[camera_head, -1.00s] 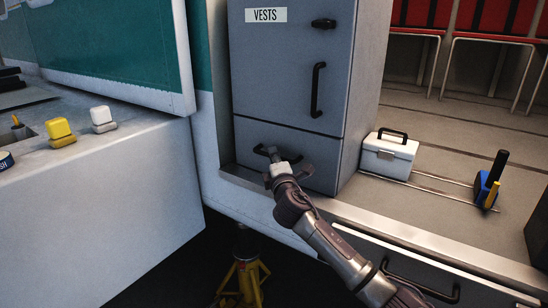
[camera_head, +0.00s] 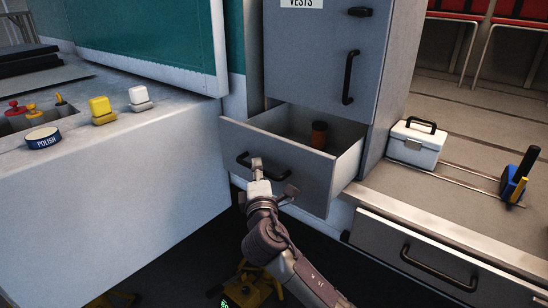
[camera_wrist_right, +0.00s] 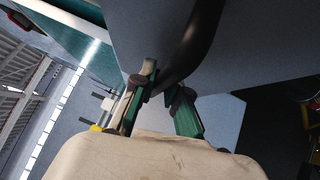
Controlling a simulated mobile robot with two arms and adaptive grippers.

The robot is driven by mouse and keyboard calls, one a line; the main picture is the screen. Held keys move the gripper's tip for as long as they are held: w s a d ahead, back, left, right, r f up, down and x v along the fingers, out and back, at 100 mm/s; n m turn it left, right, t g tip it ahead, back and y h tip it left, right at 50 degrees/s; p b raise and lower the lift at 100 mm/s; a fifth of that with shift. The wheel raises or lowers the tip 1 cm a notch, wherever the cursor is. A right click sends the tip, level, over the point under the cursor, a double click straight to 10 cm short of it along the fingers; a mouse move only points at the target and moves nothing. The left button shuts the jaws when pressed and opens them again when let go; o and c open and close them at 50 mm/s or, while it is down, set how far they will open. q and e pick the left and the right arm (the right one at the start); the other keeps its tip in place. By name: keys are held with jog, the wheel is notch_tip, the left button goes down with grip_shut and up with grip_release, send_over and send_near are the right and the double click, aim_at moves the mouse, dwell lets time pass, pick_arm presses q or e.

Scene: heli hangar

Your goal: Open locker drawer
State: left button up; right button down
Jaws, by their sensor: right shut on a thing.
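The grey locker (camera_head: 325,58) stands in the middle of the head view. Its bottom drawer (camera_head: 290,172) is pulled well out. In the right wrist view the gripper's fingers (camera_wrist_right: 160,105) are around the dark curved handle (camera_wrist_right: 192,50). My left gripper is not in view.
A white bench (camera_head: 110,190) at left carries yellow and white blocks and a polish tin (camera_head: 42,138). Another drawer (camera_head: 430,256) is below. A yellow stand (camera_head: 255,285) is underneath.

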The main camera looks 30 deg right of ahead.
jog(key=shift+s+a, duration=0.25)
jog(key=shift+a, duration=0.4)
jog(key=shift+s+a, duration=0.3)
jog(key=shift+a, duration=0.3)
jog(key=shift+s+a, duration=0.25)
jog(key=shift+a, duration=0.4)
jog(key=shift+f, duration=0.1)
jog(key=c, duration=1.2)
grip_release()
jog(key=v, duration=1.2)
